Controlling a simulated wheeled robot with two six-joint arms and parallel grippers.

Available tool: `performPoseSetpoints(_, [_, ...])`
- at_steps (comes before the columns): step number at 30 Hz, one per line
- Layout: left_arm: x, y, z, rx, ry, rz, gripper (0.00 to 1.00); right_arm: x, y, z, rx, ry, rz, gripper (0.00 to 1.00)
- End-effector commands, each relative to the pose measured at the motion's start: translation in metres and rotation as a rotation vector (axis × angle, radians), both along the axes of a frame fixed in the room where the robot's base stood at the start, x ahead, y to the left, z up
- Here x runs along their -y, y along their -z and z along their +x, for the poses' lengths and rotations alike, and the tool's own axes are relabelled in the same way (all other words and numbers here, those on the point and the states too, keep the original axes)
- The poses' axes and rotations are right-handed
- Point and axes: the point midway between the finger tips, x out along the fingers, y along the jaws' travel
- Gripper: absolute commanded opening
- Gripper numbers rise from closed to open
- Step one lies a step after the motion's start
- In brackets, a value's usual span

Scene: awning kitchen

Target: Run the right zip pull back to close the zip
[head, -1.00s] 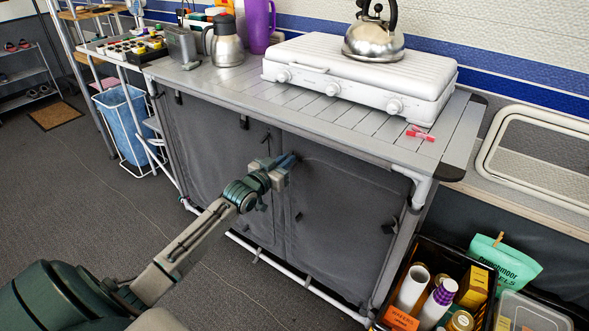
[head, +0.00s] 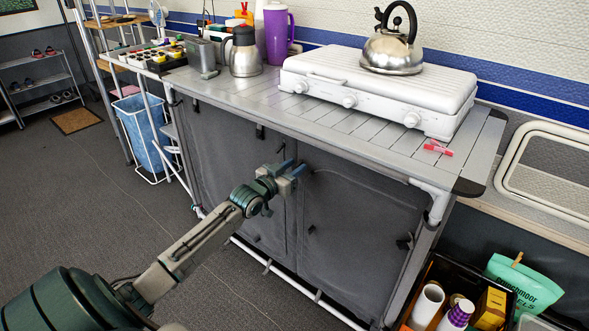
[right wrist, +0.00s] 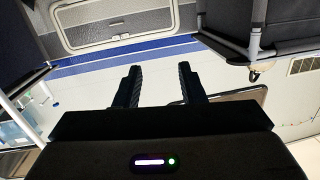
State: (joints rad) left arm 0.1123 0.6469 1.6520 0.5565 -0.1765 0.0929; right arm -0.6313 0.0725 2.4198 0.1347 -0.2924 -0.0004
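The grey fabric cupboard (head: 350,215) under the worktop has two front panels with dark zip seams. On the right panel a small dark tab (head: 404,242) shows at the lower right and a small pull (head: 312,229) near its left edge. I cannot tell which is the right zip pull. My right gripper (right wrist: 160,85) shows in the right wrist view, fingers apart and empty, away from the cupboard front.
The worktop (head: 335,121) holds a white stove (head: 380,90) with a kettle (head: 392,52), a steel jug (head: 244,55) and a pink clip (head: 438,148). A black crate (head: 462,272) of goods stands at the lower right. The floor (head: 90,200) at left is clear.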

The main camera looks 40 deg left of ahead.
Motion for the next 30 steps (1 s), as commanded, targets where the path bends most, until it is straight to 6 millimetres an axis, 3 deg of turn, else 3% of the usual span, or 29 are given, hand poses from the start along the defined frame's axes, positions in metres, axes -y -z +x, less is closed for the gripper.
performPoseSetpoints(11, [0.001,0.000,-0.002,-0.001,0.001,-0.003,0.32,0.000,0.002,-0.001,-0.019,-0.001,0.001,0.36])
performPoseSetpoints(20, [0.000,-0.001,-0.014,-0.002,-0.002,-0.002,0.32,-0.005,0.050,-0.030,-0.327,-0.025,0.005,0.36])
performPoseSetpoints(27, [0.000,-0.001,-0.026,-0.003,0.001,-0.001,0.32,-0.011,0.089,-0.071,-0.615,-0.051,0.010,0.36])
performPoseSetpoints(29, [0.000,-0.001,-0.029,-0.003,0.002,-0.002,0.32,-0.012,0.097,-0.083,-0.685,-0.059,0.010,0.36])
performPoseSetpoints(30, [0.000,-0.003,-0.030,-0.003,-0.001,-0.002,0.32,-0.010,0.090,-0.080,-0.703,-0.059,-0.011,0.36])
